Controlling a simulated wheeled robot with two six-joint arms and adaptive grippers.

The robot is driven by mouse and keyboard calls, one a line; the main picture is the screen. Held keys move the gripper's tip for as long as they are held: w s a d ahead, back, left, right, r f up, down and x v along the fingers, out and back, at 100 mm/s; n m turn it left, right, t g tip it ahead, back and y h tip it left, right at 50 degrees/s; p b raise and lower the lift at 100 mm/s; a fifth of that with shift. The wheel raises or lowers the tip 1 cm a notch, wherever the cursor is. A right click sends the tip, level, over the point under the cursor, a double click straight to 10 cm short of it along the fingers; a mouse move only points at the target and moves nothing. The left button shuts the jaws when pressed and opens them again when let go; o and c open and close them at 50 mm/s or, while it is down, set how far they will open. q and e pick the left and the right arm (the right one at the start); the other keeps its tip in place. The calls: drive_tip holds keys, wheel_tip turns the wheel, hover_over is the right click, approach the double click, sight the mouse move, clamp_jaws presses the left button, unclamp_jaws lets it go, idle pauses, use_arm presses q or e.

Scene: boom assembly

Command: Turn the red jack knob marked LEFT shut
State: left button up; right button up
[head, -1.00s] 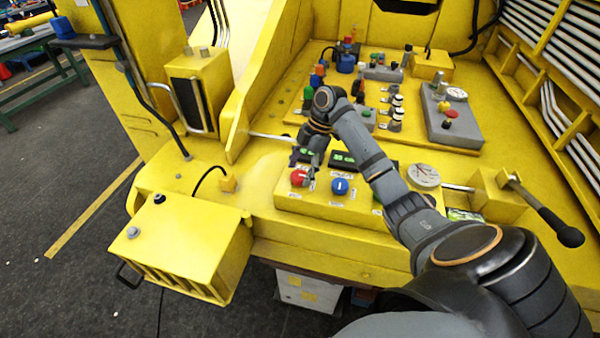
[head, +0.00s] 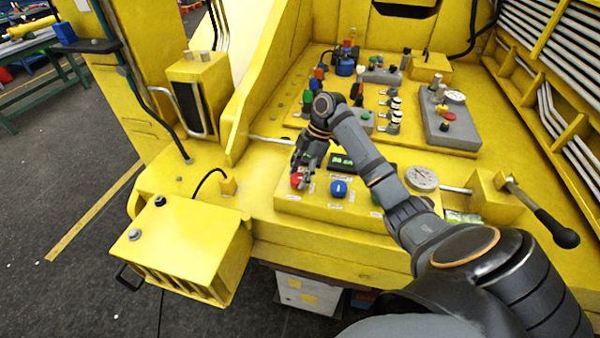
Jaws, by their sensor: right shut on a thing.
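The red knob (head: 296,180) sits at the left end of the yellow control box (head: 318,209). My right gripper (head: 299,181) reaches down over it from behind and is shut on it. The fingers hide part of the knob, and its marking is too small to read. A blue knob (head: 338,188) with a white line stands just right of it on the same box. A dark display with green digits (head: 342,162) lies behind the blue knob. My left gripper is not in view.
A round gauge (head: 422,178) and a black-handled lever (head: 545,220) stand to the right. A yellow box with slots (head: 185,240) is at the front left. A panel of valves and knobs (head: 446,125) lies behind my arm.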

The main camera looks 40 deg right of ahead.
drive_tip(key=shift+r+m+p, duration=0.2)
drive_tip(key=shift+m+p, duration=0.1)
drive_tip(key=m+t+p, duration=0.1)
drive_tip(key=m+p, duration=0.2)
drive_tip(key=m+t+h+p, duration=0.1)
drive_tip(key=m+p, duration=0.2)
drive_tip(key=p, duration=0.1)
drive_tip(key=m+t+h+p, duration=0.1)
drive_tip(key=m+p, duration=0.2)
drive_tip(key=p, duration=0.1)
drive_tip(key=shift+s+a+r, duration=0.15)
drive_tip(key=shift+s, duration=0.1)
drive_tip(key=m+p, duration=0.1)
drive_tip(key=m+t+h+p, duration=0.1)
drive_tip(key=m, duration=0.1)
drive_tip(key=shift+a+f, duration=0.1)
drive_tip(key=shift+f, duration=0.1)
drive_tip(key=m+h, duration=0.1)
drive_tip(key=m, duration=0.3)
drive_tip(key=shift+a+f+m+h, duration=0.1)
drive_tip(key=shift+m+h, duration=0.3)
drive_tip(key=o, duration=1.2)
drive_tip(key=shift+c, duration=0.2)
drive_tip(key=v, duration=1.2)
drive_tip(key=shift+s+a, duration=0.1)
